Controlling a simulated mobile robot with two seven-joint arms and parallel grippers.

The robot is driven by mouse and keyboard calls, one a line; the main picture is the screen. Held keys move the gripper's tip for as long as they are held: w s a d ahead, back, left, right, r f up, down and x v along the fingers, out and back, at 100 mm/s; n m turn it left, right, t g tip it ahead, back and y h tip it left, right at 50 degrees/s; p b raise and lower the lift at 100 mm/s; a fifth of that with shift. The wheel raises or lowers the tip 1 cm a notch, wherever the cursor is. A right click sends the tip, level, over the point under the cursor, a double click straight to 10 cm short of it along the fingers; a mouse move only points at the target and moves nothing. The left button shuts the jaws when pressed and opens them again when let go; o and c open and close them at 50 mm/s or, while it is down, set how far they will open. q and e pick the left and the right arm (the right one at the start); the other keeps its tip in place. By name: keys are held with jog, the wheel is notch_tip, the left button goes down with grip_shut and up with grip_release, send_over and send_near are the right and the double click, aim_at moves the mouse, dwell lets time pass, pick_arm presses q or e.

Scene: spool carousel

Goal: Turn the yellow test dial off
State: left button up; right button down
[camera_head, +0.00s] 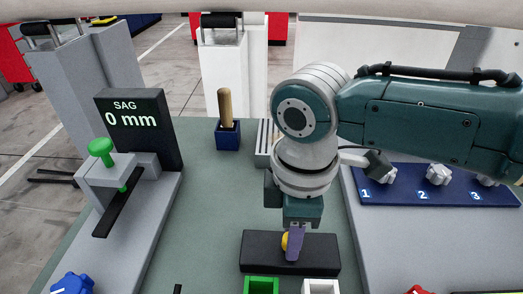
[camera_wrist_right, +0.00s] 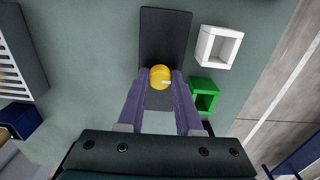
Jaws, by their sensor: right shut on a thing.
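The yellow test dial (camera_wrist_right: 160,77) is a small round knob on a dark block (camera_wrist_right: 165,27) in the right wrist view. In the head view the dark block (camera_head: 262,250) lies flat on the table, and only a sliver of the yellow dial (camera_head: 285,242) shows beside the finger. My right gripper (camera_head: 293,243) comes down from above with its purple fingers at the dial. In the wrist view the fingers of the right gripper (camera_wrist_right: 161,82) are on both sides of the dial, shut on it. My left gripper is in neither view.
A green box (camera_wrist_right: 205,90) and a white box (camera_wrist_right: 218,46) stand close beside the block. A panel (camera_head: 430,194) with knobs 1, 2 and 3 is at right. A blue holder (camera_head: 228,136) and a SAG display (camera_head: 138,125) reading 0 mm stand further back left.

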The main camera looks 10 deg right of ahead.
jog(key=shift+a, duration=0.1)
jog(key=c, duration=0.6)
grip_release()
jog(key=shift+r, duration=0.1)
notch_tip(320, 180, up, 10)
jog(key=shift+f+p, duration=0.1)
jog(key=shift+p, duration=0.6)
